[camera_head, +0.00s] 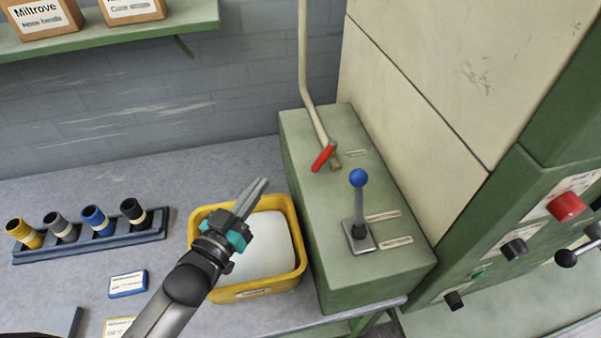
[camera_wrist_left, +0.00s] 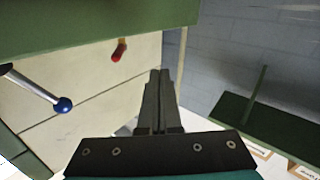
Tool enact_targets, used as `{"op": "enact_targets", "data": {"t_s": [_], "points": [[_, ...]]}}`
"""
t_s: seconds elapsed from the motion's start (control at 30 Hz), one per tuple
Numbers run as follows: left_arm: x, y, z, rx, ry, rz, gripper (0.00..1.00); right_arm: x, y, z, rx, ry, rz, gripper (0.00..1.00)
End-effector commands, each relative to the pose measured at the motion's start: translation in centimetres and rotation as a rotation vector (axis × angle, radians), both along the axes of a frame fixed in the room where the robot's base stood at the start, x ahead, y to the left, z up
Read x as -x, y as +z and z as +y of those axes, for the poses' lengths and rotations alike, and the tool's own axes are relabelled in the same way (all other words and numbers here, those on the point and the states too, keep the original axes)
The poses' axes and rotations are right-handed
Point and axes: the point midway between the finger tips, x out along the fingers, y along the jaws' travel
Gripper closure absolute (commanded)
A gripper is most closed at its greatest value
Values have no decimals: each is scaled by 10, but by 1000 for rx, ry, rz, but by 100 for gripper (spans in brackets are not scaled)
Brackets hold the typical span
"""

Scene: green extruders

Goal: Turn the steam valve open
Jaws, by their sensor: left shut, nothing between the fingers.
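The steam valve has a red lever handle (camera_head: 323,156) at the foot of a cream pipe (camera_head: 312,105), on top of a green cabinet (camera_head: 300,225). The handle slants across the pipe, its lower end toward the left front. It also shows in the left wrist view as a red handle (camera_wrist_left: 118,52). My left gripper (camera_head: 263,182) is shut and empty above the yellow bin, left of the cabinet and apart from the valve. Its closed fingers (camera_wrist_left: 159,75) point up in the left wrist view. My right gripper is not in view.
A blue-knobbed lever (camera_head: 358,178) stands on the cabinet in front of the valve. A yellow bin (camera_head: 298,275) with white contents is beneath my left gripper. A rack (camera_head: 140,235) of coloured cylinders stands at left. A control panel with a red button (camera_head: 566,206) is at right.

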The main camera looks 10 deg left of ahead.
Motion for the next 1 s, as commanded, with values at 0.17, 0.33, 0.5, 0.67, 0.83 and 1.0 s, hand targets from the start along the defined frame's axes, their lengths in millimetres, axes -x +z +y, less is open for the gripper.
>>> {"op": "enact_targets", "data": {"t_s": [0.17, 0.33, 0.5, 0.67, 0.83, 1.0], "points": [[-15, -6, 37, 252, 25, 51, 100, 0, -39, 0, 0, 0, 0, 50], [-25, -3, 56, 515, 4, 123, 100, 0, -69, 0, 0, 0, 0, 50], [-30, 2, 57, 765, -65, 224, 100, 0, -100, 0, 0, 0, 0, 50], [-27, 8, 44, 968, -157, 344, 100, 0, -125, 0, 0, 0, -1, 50], [-20, 15, 27, 1105, -236, 460, 100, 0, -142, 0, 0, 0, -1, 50], [-16, 20, 19, 1160, -270, 513, 100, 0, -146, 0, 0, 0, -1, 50]]}}
